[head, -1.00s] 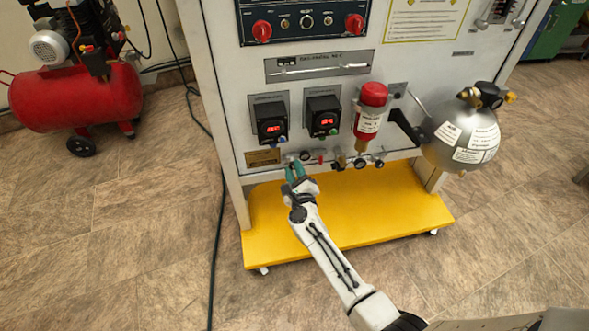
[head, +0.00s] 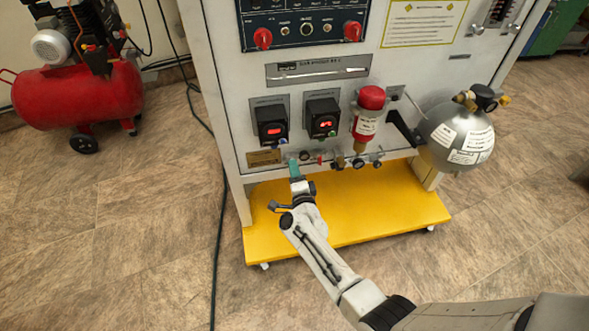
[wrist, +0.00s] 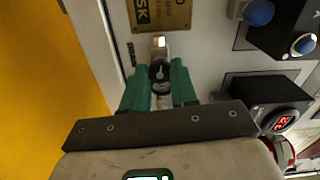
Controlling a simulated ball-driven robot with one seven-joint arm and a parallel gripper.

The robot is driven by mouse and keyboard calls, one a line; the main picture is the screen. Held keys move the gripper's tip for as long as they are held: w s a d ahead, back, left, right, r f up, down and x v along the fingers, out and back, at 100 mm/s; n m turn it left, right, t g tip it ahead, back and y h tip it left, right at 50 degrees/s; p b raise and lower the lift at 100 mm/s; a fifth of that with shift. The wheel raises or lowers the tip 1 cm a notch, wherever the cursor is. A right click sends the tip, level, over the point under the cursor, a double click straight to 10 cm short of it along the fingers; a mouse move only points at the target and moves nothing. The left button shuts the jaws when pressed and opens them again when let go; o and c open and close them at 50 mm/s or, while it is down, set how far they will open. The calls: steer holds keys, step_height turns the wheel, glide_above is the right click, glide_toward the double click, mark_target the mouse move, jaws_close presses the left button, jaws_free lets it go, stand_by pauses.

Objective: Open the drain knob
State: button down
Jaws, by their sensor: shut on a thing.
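My gripper (head: 294,167) is at the lower left of the trainer's front panel, its teal fingers pointing at the row of small fittings. In the wrist view, my gripper (wrist: 160,82) is shut on a small dark round knob (wrist: 159,74), with one teal finger on each side of it. I take this to be the drain knob. A small light-coloured fitting shows just beyond it. In the head view my fingers hide the knob.
A brass label plate (head: 264,157) is beside the gripper on the panel. A red-handled fitting (head: 319,159) and other small valves run to the right. The yellow base shelf (head: 385,207) lies below. A silver tank (head: 457,137) is mounted at the right.

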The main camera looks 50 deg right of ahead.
steer(key=n+p, duration=0.3)
steer(key=n, duration=1.6)
steer(key=shift+f, duration=0.15)
steer(key=shift+n, duration=0.4)
steer(key=c, duration=0.9)
jaws_free()
